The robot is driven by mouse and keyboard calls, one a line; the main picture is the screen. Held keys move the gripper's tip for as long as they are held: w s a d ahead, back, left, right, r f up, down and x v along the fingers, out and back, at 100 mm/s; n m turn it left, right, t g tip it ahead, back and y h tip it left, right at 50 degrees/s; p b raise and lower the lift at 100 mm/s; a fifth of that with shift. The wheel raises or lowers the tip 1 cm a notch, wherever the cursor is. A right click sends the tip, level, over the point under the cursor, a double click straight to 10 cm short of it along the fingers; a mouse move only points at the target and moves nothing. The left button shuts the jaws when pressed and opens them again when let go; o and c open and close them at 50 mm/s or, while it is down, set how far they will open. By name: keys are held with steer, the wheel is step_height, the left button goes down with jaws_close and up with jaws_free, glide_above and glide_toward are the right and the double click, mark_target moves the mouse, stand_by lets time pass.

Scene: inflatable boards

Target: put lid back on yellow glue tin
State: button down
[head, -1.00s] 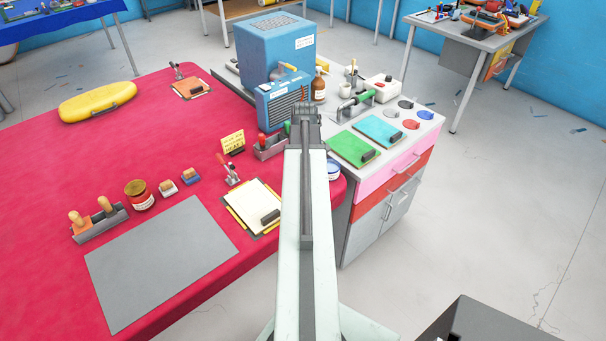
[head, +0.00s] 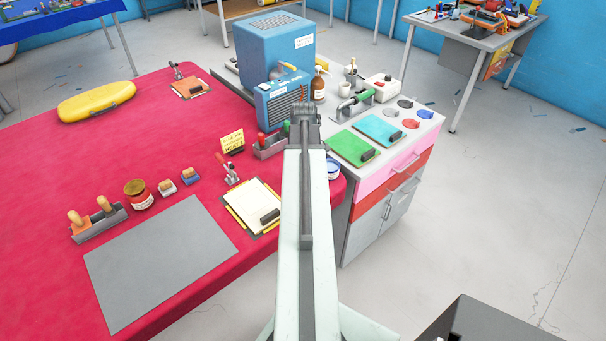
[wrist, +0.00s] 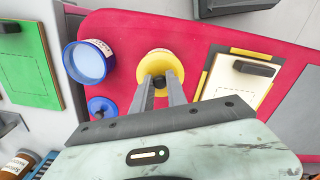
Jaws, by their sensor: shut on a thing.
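In the head view my arm hides the tin, the lid and the fingertips.
In the wrist view an open blue tin (wrist: 68,60) stands left of the yellow one, with a blue lid (wrist: 102,107) below it. A clipboard (wrist: 240,85) lies to the right. In the head view a blue machine (head: 272,55) stands beyond my arm.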

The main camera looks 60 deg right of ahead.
stand_by(0.3)
steer(key=c, duration=0.8)
jaws_free()
steer(key=shift+o, duration=0.2)
steer(key=shift+r, duration=0.15)
step_height(320, 180, up, 7)
steer(key=p, duration=0.7)
steer(key=shift+s, duration=0.1)
steer(key=shift+c, duration=0.4)
jaws_close()
